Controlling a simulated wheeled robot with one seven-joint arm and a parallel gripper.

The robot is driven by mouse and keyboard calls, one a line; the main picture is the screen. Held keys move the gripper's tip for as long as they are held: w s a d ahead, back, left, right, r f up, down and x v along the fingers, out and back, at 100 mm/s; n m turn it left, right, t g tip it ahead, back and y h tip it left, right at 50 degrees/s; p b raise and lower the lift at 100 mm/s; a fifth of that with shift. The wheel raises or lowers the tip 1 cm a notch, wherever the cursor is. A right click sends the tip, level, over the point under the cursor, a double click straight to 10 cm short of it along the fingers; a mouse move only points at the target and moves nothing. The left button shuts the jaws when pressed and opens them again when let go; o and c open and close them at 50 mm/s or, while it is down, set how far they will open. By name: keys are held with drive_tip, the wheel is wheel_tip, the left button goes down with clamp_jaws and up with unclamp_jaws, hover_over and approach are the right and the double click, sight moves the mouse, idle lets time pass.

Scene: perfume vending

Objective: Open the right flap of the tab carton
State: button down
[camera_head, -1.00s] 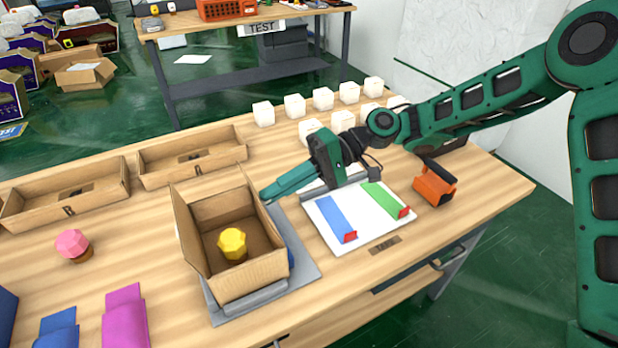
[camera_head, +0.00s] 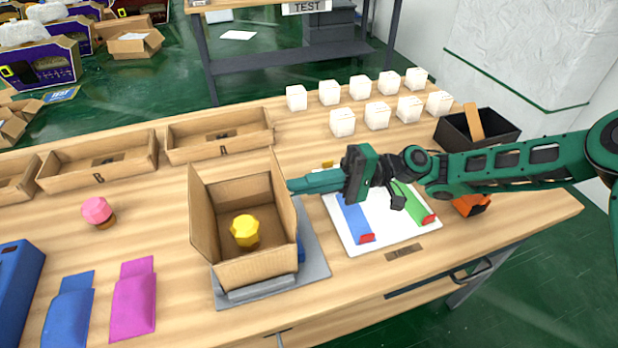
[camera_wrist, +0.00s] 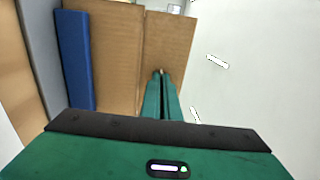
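The open tab carton (camera_head: 258,272) is a brown cardboard box on a grey plate, with a yellow bottle cap (camera_head: 245,231) showing inside. Its left flap (camera_head: 204,222) stands up, leaning outward. Its right flap (camera_head: 284,200) stands roughly upright. My gripper (camera_head: 290,186) comes in from the right, its green fingertips at the outer side of the right flap. In the wrist view the fingers (camera_wrist: 163,90) lie nearly together with nothing visible between them, in front of a brown cardboard panel (camera_wrist: 170,40). Whether the tips touch it, I cannot tell.
A blue part (camera_wrist: 75,60) lies beside the carton. The grey plate (camera_head: 318,265) extends to its right. A white board (camera_head: 362,222) with blue and green strips is under my arm. Several white cubes (camera_head: 342,122) and shallow cardboard trays (camera_head: 220,135) are behind. A pink-capped bottle (camera_head: 97,211) stands left.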

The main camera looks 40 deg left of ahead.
idle(0.3)
drive_tip(key=c, duration=2)
unclamp_jaws()
drive_tip(key=s+a+r, duration=0.2)
drive_tip(key=s+r, duration=0.9)
drive_tip(key=shift+s, duration=0.15)
